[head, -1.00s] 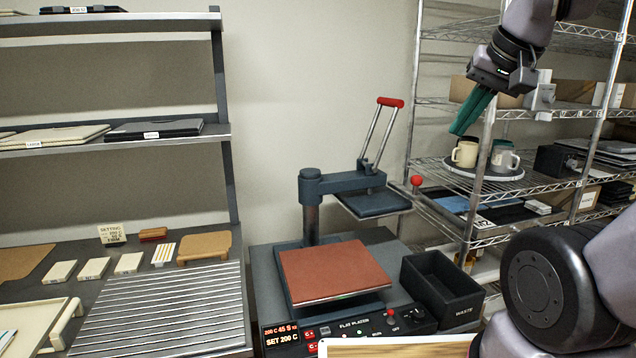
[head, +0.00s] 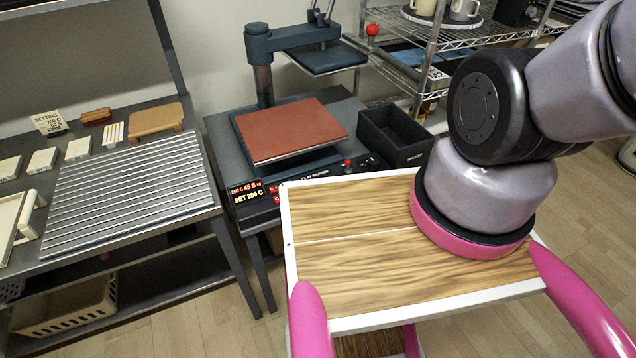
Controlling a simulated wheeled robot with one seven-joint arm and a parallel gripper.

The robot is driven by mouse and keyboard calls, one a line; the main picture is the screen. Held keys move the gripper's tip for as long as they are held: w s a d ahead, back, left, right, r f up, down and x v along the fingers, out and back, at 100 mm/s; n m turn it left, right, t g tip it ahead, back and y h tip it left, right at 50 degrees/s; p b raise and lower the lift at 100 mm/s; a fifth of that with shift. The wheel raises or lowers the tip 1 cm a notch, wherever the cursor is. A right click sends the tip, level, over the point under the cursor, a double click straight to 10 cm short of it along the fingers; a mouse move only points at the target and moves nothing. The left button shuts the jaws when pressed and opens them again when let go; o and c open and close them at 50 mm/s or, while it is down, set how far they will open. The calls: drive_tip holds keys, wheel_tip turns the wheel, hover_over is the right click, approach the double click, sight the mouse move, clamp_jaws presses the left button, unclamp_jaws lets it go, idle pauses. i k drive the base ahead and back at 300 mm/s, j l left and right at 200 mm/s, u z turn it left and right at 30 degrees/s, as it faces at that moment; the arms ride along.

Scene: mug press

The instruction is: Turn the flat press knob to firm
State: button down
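The flat press (head: 285,135) stands on a dark table at the centre of the head view, with a reddish-brown pad on its lower plate. Its upper plate (head: 325,60) is swung up and clear of the pad. The front control panel has a lit display (head: 247,192) reading 200 C 45 S and SET 200 C, and a small red-topped control (head: 348,163). The pressure knob cannot be made out; part of the panel is hidden by the wooden top in front. My gripper is out of view; only upper arm links show at the right.
A black waste bin (head: 397,135) sits right of the press. A ribbed metal surface (head: 130,195) lies left. A setting card (head: 48,122) stands at the back left. A wire shelf (head: 470,40) with mugs is behind right. My wooden-topped base stands close in front of the press table.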

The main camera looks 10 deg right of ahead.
sight(372, 163)
drive_tip(key=j+z, duration=0.2)
drive_tip(key=z, duration=0.2)
drive_tip(key=j+z, duration=0.2)
drive_tip(key=z, duration=0.2)
drive_tip(key=k+j+z, duration=0.15)
drive_tip(key=z, duration=0.25)
